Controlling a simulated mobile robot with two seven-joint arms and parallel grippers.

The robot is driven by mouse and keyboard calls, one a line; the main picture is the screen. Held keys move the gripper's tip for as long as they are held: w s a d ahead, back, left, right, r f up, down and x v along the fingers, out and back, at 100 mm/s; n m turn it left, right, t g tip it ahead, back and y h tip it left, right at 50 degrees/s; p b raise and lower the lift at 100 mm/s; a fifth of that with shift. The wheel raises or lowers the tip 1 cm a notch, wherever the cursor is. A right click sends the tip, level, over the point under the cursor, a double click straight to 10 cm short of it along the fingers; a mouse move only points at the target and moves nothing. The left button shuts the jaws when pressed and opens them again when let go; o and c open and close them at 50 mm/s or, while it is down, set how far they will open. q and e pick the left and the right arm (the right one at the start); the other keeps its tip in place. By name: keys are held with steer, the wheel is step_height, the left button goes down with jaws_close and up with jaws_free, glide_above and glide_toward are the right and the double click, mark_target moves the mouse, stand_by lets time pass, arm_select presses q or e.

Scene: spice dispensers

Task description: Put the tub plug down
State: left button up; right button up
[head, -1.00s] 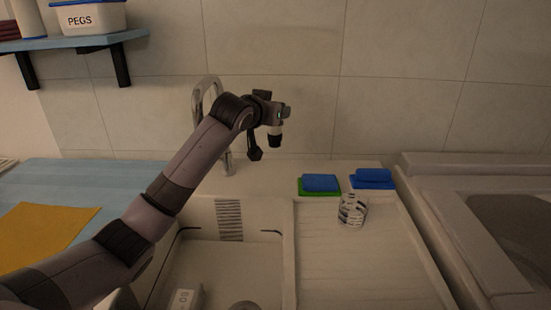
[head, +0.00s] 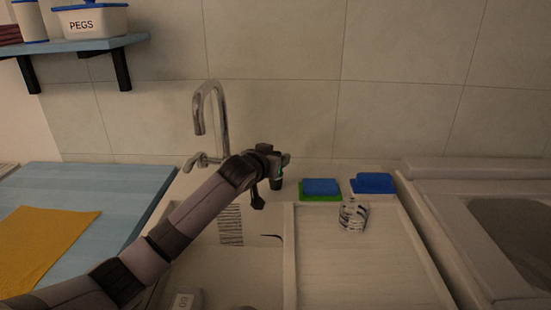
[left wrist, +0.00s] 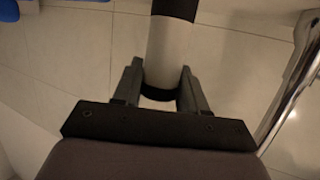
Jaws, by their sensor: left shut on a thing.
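My left gripper (head: 280,172) is above the counter behind the sink, right of the tap. In the left wrist view the gripper (left wrist: 159,80) is shut on the tub plug (left wrist: 168,45), a pale cylinder with a black band at its upper part and a dark lower rim between the fingers. In the head view only a small dark part of the plug (head: 277,185) shows below the gripper. I cannot tell whether it touches the counter. My right gripper is in neither view.
A chrome tap (head: 212,115) stands at the left. A blue-and-green sponge (head: 320,188) and a blue sponge (head: 373,183) lie right of the gripper. A clear glass (head: 353,215) stands on the draining board (head: 365,265).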

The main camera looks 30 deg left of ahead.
arm_select(q)
steer(key=o, duration=1.1)
steer(key=shift+f, duration=0.15)
steer(key=shift+o, duration=0.2)
steer(key=shift+r, duration=0.2)
steer(key=shift+s+r, duration=0.1)
steer(key=shift+s, duration=0.05)
steer(key=p+v, duration=0.6)
steer(key=v, duration=0.5)
steer(key=shift+s, duration=0.35)
